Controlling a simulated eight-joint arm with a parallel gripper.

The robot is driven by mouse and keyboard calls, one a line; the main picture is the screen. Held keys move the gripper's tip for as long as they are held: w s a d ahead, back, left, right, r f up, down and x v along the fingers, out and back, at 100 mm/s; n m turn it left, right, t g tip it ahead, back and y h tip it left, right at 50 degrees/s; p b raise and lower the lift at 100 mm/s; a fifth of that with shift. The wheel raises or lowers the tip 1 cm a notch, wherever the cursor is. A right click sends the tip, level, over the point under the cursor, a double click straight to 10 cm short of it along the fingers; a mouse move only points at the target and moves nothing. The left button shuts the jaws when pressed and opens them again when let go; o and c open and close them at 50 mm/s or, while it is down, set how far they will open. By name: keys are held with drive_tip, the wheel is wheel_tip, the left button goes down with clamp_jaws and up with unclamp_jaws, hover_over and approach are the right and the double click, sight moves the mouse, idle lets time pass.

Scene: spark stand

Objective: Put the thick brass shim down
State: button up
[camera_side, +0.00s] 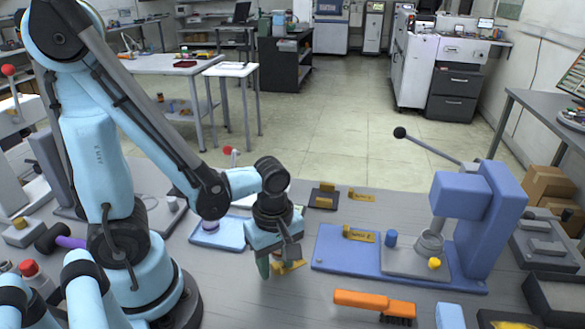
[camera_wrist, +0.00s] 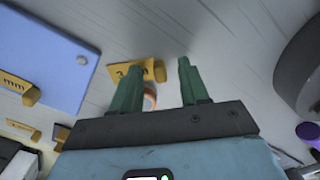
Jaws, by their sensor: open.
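A brass shim (camera_side: 290,266) marked "3 mm" lies on the grey bench, left of the blue baseplate (camera_side: 330,262); I take it as the thick one. It also shows in the wrist view (camera_wrist: 118,70), beside and partly behind the left green finger. My gripper (camera_side: 274,266) is low over the bench at this shim. Its green fingers stand apart in the wrist view (camera_wrist: 157,75), with no shim clamped between them. Whether a finger still touches the shim, I cannot tell. Another brass shim (camera_side: 360,235) is on the blue baseplate.
A blue press (camera_side: 485,215) with a black-knobbed lever stands right. An orange-handled brush (camera_side: 372,302) lies in front. Behind are a dark block (camera_side: 323,196) and a third brass shim (camera_side: 361,195).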

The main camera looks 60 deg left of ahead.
clamp_jaws()
drive_tip(key=shift+r, duration=0.2)
idle(0.3)
